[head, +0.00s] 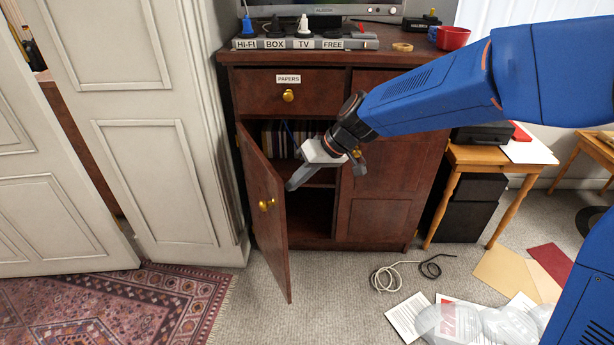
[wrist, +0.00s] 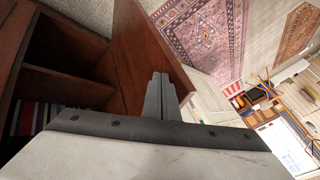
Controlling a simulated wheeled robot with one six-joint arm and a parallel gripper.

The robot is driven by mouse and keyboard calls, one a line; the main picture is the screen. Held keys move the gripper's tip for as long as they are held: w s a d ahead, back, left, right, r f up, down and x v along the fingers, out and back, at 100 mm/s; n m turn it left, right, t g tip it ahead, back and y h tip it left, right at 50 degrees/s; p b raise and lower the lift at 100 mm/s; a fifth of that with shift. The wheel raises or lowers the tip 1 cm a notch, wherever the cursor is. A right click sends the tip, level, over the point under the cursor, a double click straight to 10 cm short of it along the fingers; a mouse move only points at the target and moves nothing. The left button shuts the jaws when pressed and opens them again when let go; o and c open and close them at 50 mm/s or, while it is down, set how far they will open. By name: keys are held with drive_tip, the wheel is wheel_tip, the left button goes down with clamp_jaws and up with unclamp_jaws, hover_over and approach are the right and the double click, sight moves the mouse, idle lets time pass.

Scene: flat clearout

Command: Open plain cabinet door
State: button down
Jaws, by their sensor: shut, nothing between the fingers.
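The dark brown wooden cabinet (head: 380,215) has its left door (head: 265,215) standing partly open, swung out on its left side, with a brass knob (head: 267,204) on its outer face. The door also shows in the wrist view (wrist: 140,50). The right door (head: 395,190) is shut; its knob (head: 357,153) is partly behind my arm. My gripper (head: 290,186) is shut and empty, at the opening on the inner side of the left door. Its closed fingers show in the wrist view (wrist: 160,97), close to the door; I cannot tell whether they touch it.
Books (head: 285,140) stand on the shelf inside. A drawer labelled PAPERS (head: 270,100) is shut above. A white panelled door (head: 150,150) stands close on the left. Cables (head: 400,272) and papers (head: 410,315) lie on the carpet at right. A patterned rug (head: 100,305) lies front left.

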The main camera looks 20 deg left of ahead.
drive_tip(key=shift+s+a, duration=0.3)
drive_tip(key=s+a, duration=0.8)
drive_tip(key=a, duration=0.2)
drive_tip(key=shift+s+a, duration=0.15)
drive_tip(key=shift+s, duration=0.1)
idle(0.4)
